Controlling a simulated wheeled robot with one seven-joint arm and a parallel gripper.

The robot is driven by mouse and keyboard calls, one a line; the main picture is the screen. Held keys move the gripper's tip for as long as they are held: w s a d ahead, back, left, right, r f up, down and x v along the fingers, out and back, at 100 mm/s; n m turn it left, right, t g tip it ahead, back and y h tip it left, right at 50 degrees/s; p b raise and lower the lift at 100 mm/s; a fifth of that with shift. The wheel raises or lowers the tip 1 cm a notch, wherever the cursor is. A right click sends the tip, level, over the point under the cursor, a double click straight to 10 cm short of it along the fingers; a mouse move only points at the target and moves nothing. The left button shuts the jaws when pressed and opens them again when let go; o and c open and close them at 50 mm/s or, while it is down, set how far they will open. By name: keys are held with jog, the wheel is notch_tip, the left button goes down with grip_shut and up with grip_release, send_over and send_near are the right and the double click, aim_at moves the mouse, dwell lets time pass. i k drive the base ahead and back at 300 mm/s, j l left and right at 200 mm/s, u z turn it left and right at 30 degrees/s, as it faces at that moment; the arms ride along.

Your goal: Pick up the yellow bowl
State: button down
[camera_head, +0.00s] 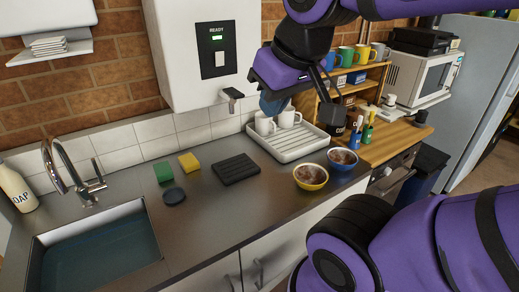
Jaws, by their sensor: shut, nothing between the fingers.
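The yellow bowl (310,185) stands upright near the front edge of the steel counter, with brown contents inside. A blue bowl (342,167) with similar brown contents stands close beside it, to its right and a little farther back.
The white tray (297,151) holds white mugs (264,124). A black ribbed mat (235,169), a yellow sponge (189,162), a green sponge (163,171) and a dark round lid (174,195) lie to the left. A sink (66,237) is at far left. Counter left of the yellow bowl is clear.

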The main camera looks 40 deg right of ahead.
aim_at(309, 176)
jog(key=z, duration=1.15)
